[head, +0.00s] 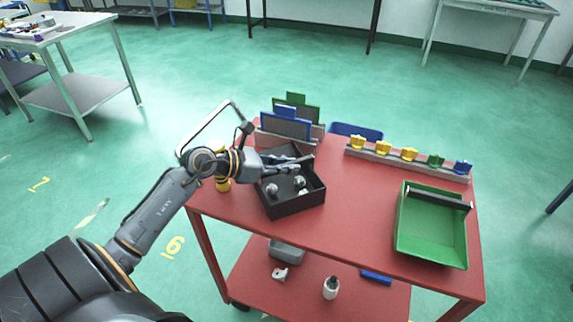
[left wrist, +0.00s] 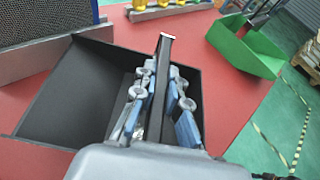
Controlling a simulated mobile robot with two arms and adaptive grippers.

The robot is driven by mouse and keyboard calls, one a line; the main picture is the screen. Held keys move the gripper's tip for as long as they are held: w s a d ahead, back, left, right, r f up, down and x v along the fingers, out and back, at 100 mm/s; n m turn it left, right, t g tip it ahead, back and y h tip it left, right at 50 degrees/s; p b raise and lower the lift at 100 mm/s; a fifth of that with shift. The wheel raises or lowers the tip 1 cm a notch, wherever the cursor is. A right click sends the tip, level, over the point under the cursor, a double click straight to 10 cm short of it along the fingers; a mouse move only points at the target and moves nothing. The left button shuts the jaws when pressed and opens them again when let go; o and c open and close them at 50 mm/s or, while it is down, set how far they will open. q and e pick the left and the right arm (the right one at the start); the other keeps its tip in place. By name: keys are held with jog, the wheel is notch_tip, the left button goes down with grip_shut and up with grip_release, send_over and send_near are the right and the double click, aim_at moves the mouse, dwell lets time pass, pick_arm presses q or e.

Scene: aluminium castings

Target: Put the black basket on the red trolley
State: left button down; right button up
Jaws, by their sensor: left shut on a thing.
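The black basket (head: 297,205) is at the left part of the red trolley's (head: 350,222) top. I cannot tell for sure whether its bottom touches the top. A few small metallic pieces (head: 272,189) show inside it. My left gripper (head: 296,163) reaches over the basket from the left. In the left wrist view, its fingers (left wrist: 161,85) with blue pads are shut on the basket's dark upright handle bar (left wrist: 163,48). The basket's wall (left wrist: 50,118) lies to the left of the fingers. My right gripper is not in view.
Behind the basket stand upright blue and green panels (head: 287,123). A rail with yellow, green and blue pieces (head: 409,155) lies at the back. A green basket (head: 430,235) stands at the right. The trolley's middle is clear. A yellow-black item (head: 223,184) is left of the basket.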

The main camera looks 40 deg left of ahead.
pick_arm(q)
jog(key=shift+f, duration=0.1)
jog(key=c, duration=1.4)
grip_release()
jog(key=b+v, duration=0.2)
jog(key=v, duration=1)
jog(key=shift+s, duration=0.1)
